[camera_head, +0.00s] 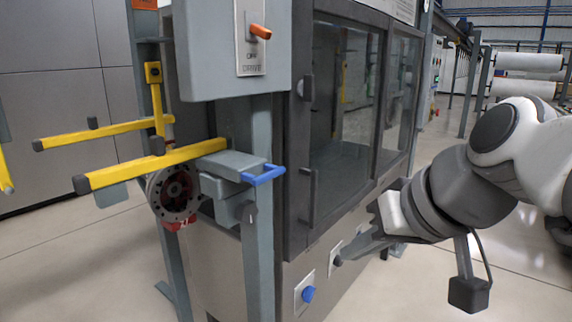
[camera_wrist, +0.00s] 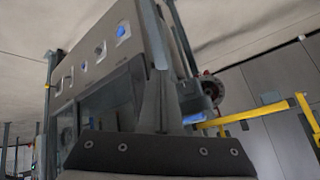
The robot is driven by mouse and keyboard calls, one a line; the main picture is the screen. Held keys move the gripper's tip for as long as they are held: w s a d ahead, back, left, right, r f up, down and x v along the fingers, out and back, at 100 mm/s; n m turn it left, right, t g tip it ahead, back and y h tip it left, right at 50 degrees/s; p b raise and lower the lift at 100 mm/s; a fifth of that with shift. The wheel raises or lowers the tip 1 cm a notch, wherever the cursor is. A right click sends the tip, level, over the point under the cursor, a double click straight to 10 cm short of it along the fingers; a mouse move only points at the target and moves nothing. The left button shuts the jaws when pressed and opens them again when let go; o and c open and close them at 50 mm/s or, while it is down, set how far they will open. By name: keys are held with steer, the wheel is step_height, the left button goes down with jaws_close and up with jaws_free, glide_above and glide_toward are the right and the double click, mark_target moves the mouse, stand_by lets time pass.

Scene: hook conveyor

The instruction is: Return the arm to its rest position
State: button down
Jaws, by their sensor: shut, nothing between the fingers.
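My white and grey arm (camera_head: 510,150) comes in from the right in the head view. My gripper (camera_head: 348,252) points left and down, in front of the cabinet's lower panel. Its fingers are shut and hold nothing. The fingertips look close to the panel knobs, but I cannot tell whether they touch. In the wrist view the dark gripper body (camera_wrist: 150,155) fills the bottom edge, with the cabinet tilted behind it.
The cabinet (camera_head: 295,130) has glass doors. A grey control box (camera_head: 215,55) carries an orange lever (camera_head: 260,32). A blue handle (camera_head: 264,175) and yellow bars (camera_head: 150,165) stick out at left. Blue knob (camera_head: 308,294) sits low on the panel. Floor at right is open.

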steer(key=s+d+f+m+g+h, duration=0.1)
steer(key=s+d+f+h, duration=0.15)
steer(key=f, duration=0.25)
steer(key=s+d+f+h, duration=0.1)
steer(key=s+f, duration=0.3)
steer(key=f, duration=0.1)
step_height(320, 180, up, 17)
steer(key=d+p, duration=0.1)
steer(key=p, duration=1.7)
steer(key=shift+f+m+h, duration=0.15)
steer(key=shift+m+h, duration=0.15)
steer(key=shift+h, duration=0.15)
steer(key=shift+a, duration=0.1)
